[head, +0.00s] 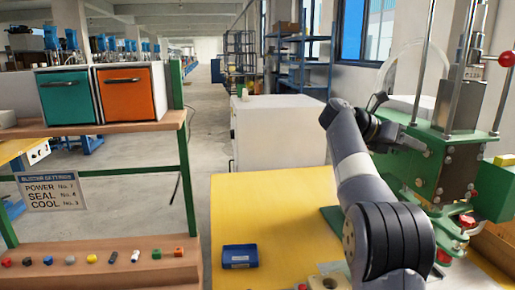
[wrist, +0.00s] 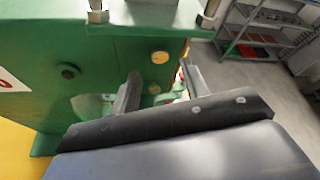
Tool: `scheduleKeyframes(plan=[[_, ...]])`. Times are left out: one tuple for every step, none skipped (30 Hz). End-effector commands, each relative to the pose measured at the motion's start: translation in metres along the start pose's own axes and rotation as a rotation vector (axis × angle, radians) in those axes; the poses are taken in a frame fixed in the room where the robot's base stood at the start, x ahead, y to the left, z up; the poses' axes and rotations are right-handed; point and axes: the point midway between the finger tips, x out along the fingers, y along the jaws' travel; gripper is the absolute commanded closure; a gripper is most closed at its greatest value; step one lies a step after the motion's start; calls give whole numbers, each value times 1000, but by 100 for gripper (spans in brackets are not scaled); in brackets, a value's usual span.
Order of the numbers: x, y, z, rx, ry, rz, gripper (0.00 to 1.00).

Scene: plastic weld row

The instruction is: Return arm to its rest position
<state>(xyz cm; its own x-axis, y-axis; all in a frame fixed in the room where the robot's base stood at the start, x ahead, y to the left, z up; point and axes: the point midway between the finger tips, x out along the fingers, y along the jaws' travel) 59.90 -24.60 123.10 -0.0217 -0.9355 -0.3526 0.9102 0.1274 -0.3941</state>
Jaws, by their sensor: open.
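My arm (head: 367,180) rises from the bottom of the head view and bends over to the right at its top. My gripper (head: 412,140) is beside the green welding machine (head: 435,160), and its fingertips are hard to make out there. In the wrist view my gripper (wrist: 163,82) shows two grey fingers spread apart, with nothing seen between them. The green machine body (wrist: 110,50) fills the left and middle behind the fingers. I cannot tell whether the fingers touch it.
A yellow table (head: 285,200) holds a blue box (head: 240,257). A white cabinet (head: 280,133) stands behind it. A wooden shelf (head: 110,128) at left carries teal (head: 68,97) and orange (head: 131,93) bins. Small coloured pieces line the lower ledge (head: 100,275). The aisle floor (head: 205,120) is clear.

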Motion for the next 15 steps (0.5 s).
scheduleKeyframes(plan=[[11,-1,-1,1,1,-3,56],[15,-1,-1,0,1,-3,56],[22,-1,0,0,0,-3,56],[26,-1,0,0,1,-3,56],[29,-1,0,0,1,-3,56],[34,-1,0,0,0,-2,56],[36,-1,0,0,0,-1,56],[39,-1,0,1,0,-1,56],[41,-1,0,-2,0,-2,56],[39,0,1,-12,-1,-5,56],[39,0,1,-20,-1,-8,56],[39,0,1,-27,-1,-10,56],[39,0,1,-30,-1,-12,56],[39,0,1,-32,-1,-13,56],[39,0,1,-33,-1,-14,56]])
